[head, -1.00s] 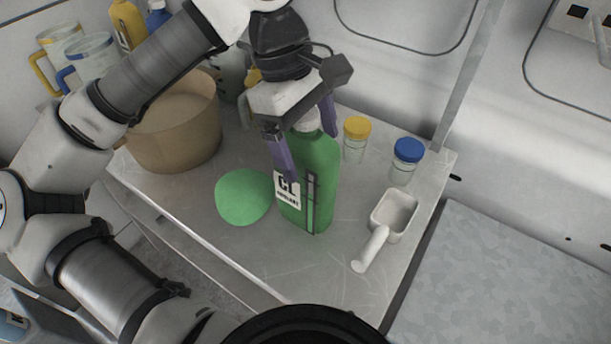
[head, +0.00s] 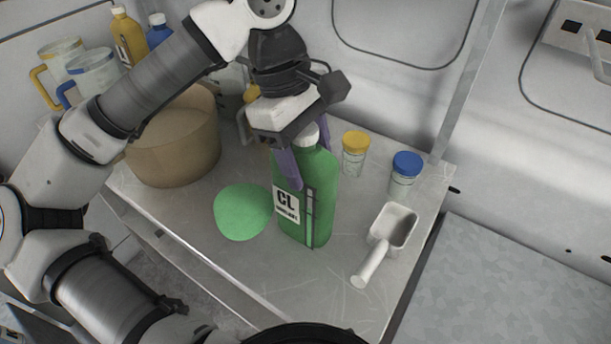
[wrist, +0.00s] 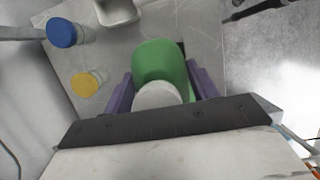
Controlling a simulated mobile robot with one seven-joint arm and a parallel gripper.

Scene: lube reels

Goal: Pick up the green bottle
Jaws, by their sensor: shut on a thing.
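The green bottle (head: 318,200) has a white cap and a white label reading "CL". It stands upright, or nearly so, near the middle of the metal shelf in the head view. My gripper (head: 304,165) comes from above, with its purple fingers on either side of the bottle's upper part, shut on it. In the wrist view the bottle (wrist: 160,65) lies between the two purple fingers (wrist: 160,88), its white cap nearest the palm. I cannot tell whether the bottle's base touches the shelf.
A green round item (head: 242,212) lies just left of the bottle. A yellow-lidded jar (head: 355,155), a blue-lidded jar (head: 404,175) and a white scoop (head: 390,235) stand to the right. A tan pot (head: 172,145) and mugs (head: 92,72) are at left. The shelf's front is clear.

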